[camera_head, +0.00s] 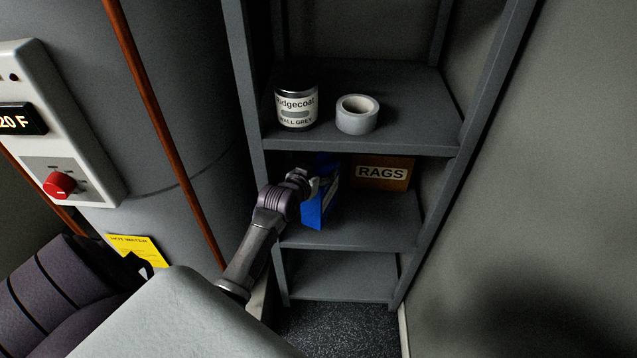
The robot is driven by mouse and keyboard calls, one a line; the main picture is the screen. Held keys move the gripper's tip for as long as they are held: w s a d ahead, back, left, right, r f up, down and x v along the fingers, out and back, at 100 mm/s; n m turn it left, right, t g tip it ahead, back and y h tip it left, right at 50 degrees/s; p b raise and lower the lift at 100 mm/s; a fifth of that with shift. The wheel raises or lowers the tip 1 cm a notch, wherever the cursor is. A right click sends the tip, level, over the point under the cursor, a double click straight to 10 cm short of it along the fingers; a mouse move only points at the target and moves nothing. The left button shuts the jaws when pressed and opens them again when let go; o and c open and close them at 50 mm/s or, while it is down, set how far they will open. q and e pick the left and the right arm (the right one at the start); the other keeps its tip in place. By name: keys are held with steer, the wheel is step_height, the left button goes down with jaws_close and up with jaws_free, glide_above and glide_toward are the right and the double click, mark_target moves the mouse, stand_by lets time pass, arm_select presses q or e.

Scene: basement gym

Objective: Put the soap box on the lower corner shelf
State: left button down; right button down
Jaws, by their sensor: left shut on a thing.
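The soap box appears to be the blue box (321,207), held slightly tilted at the left of the bay below the paint-can shelf. My left gripper (309,187) is shut on it, with the arm reaching in from the lower left. The gripper hides part of the box's left side, and the box's top is in the shadow of the shelf above. I cannot tell whether its bottom touches the middle shelf (375,233). A lower, empty shelf (340,276) shows beneath that one. My right gripper is not in view.
A cardboard box marked RAGS (381,174) stands just right of the blue box. A paint can (297,107) and a tape roll (357,114) stand on the upper shelf (415,115). A grey tank (185,120) with a copper pipe stands left of the rack. The middle shelf's front right is clear.

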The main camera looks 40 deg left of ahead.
arm_select(q)
step_height(320, 180, down, 4)
steer(key=shift+r, duration=0.15)
steer(key=shift+b, duration=0.35)
steer(key=shift+c, duration=0.8)
jaws_free()
steer(key=shift+s+f, duration=0.1)
steer(key=shift+f, duration=0.1)
steer(key=shift+r, duration=0.1)
